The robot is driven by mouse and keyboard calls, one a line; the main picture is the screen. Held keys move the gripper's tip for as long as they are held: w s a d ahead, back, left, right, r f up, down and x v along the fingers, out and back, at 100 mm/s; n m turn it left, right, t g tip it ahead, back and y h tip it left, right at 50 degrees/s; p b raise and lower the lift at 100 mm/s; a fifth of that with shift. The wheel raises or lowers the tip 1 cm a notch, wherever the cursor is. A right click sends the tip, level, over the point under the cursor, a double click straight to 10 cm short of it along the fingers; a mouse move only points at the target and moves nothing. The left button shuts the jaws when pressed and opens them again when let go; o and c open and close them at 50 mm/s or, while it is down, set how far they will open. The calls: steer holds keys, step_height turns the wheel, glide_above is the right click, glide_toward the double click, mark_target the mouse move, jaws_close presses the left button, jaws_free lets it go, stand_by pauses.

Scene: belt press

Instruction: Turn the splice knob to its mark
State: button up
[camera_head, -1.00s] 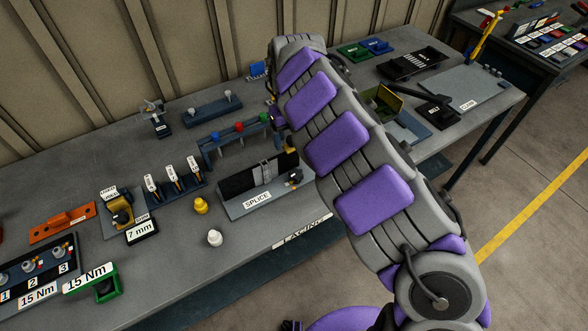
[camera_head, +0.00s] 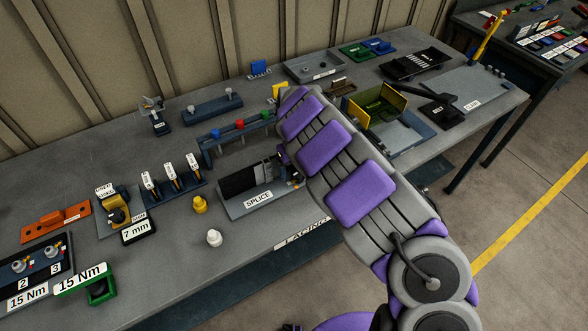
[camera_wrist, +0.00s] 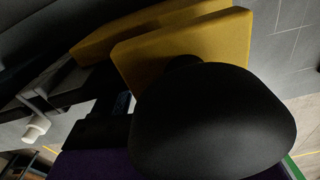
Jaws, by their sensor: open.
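The splice station (camera_head: 245,202) is a grey plate lettered SPLICE with a dark belt strip on it, left of my arm in the head view. Its knob (camera_head: 297,179) is a small dark shape at the station's right end, partly covered by my arm; its mark cannot be made out. My gripper is mostly behind my arm there. In the wrist view two yellow plates, apparently the jaws of my gripper (camera_wrist: 175,42), stand apart. A large black rounded shape (camera_wrist: 212,125) fills the foreground; I cannot tell whether it is the knob, and no grip on it shows.
A yellow peg (camera_head: 200,205) and a white peg (camera_head: 214,237) stand left of the station. A rack with coloured knobs (camera_head: 238,137) is behind it. An open yellow box (camera_head: 378,103) stands right of my arm. The bench front around the LACING label (camera_head: 301,233) is clear.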

steer(key=shift+d+r, duration=0.15)
steer(key=shift+d, duration=0.9)
steer(key=shift+c, duration=0.8)
steer(key=shift+a, duration=0.75)
steer(key=c, duration=0.5)
steer(key=shift+c, duration=0.5)
steer(key=shift+d, duration=0.3)
steer(key=shift+c, duration=1.4)
steer(key=shift+a+m, duration=0.1)
steer(key=shift+m, duration=0.7)
